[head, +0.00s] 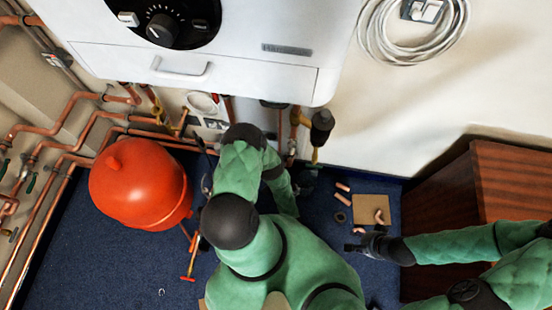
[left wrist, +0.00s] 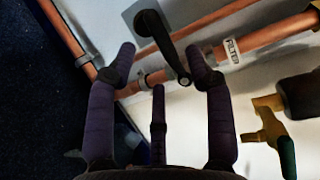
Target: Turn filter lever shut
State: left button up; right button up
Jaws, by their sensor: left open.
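The black filter lever (left wrist: 158,36) shows in the left wrist view, slanting from upper left down to its pivot on a copper pipe (left wrist: 260,38). In the head view my green left arm hides this gripper and the lever. My right gripper (head: 356,241) is over the blue floor, far from the lever; its finger opening is unclear.
A red tank (head: 140,184) stands left of my left arm. A white boiler (head: 210,65) hangs above. A yellow valve with a green handle (left wrist: 272,130) is right of the lever. Copper fittings and a cardboard square (head: 371,210) lie near a wooden cabinet (head: 512,185).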

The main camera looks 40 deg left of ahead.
pick_arm(q)
jog(key=v, duration=0.3)
jog(key=shift+s+d, duration=0.1)
jog(key=shift+d, duration=0.05)
dwell(0.6)
